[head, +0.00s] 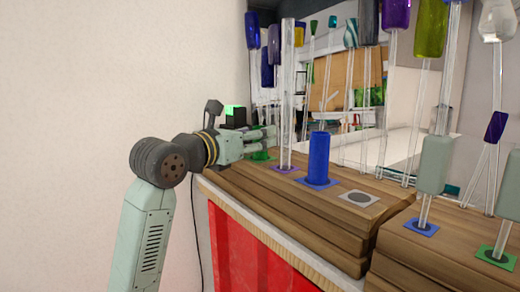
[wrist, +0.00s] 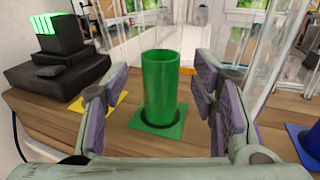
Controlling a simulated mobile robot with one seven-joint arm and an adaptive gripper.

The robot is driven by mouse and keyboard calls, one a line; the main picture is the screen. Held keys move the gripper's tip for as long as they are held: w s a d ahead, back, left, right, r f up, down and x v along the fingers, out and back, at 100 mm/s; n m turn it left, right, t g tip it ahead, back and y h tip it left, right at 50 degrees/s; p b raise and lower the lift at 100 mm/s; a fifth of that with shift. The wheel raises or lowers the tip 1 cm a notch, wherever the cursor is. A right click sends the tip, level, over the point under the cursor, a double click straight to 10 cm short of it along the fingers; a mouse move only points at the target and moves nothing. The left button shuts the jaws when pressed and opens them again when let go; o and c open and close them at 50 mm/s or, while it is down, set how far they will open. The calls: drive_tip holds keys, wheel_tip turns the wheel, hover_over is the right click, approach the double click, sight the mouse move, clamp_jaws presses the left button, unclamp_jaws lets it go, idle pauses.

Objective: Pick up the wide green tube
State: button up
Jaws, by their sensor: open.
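The wide green tube (wrist: 161,85) stands upright on a green square mat (wrist: 141,122) in the wrist view. My gripper (wrist: 163,95) is open, with its purple-padded fingers on the left and right of the tube. Gaps show between the tube and both fingers, and the tube looks a little beyond the fingertips. In the head view my gripper (head: 268,140) is at the far left end of the wooden stand.
A wide blue tube (head: 318,158) and a tall clear rod (head: 287,95) stand to the right on the wooden stand (head: 290,205). A black stepped device with a green top (wrist: 60,55) is left of my gripper. A grey mat (head: 359,198) is bare.

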drive_tip(key=shift+x, duration=1.2)
drive_tip(key=shift+c, duration=0.6)
clamp_jaws()
